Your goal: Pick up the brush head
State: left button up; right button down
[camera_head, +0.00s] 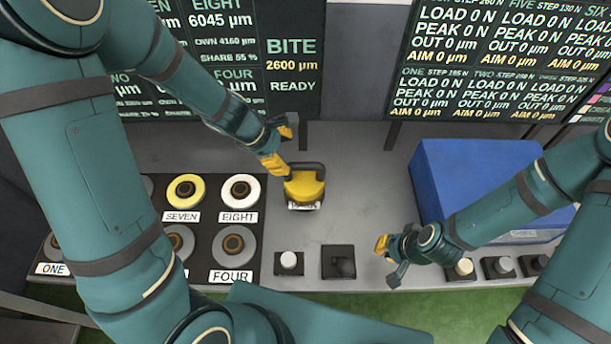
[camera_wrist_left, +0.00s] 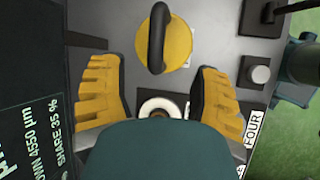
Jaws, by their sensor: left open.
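The brush head (camera_head: 304,188) is a yellow block with a dark loop handle on top and a pale strip along its lower front edge. It stands on the grey bench, right of the EIGHT disc. My left gripper (camera_head: 280,150) is open, just above and left of the brush head in the head view. In the left wrist view, the brush head (camera_wrist_left: 178,45) lies beyond the open fingers of the left gripper (camera_wrist_left: 158,92), not between them. My right gripper (camera_head: 388,259) is over the bench's front part, its fingers apart and nothing seen between them.
A black board (camera_head: 208,214) with several labelled round discs lies left of the brush head. A blue box (camera_head: 470,165) stands on the right. A white knob (camera_head: 288,261) and a black switch box (camera_head: 338,262) sit near the front edge. Dark display screens (camera_head: 290,60) stand behind.

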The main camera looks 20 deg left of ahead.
aim_at(301, 164)
pick_arm(q)
jog(key=b+x, duration=0.2)
jog(key=x, duration=0.4)
pick_arm(e)
notch_tip(301, 164, down, 2)
jog(key=shift+f, duration=0.1)
pick_arm(q)
jog(key=x, duration=0.1)
jog(key=b+x, duration=0.1)
jog(key=x, duration=0.1)
jog(key=b+x, duration=0.1)
jog(key=x, duration=0.1)
jog(key=shift+w+a+f, duration=0.1)
jog(key=shift+w+a, duration=0.05)
jog(key=shift+a, duration=0.1)
pick_arm(e)
notch_tip(301, 164, down, 2)
jog(key=shift+w+f, duration=0.1)
pick_arm(q)
grip_shut()
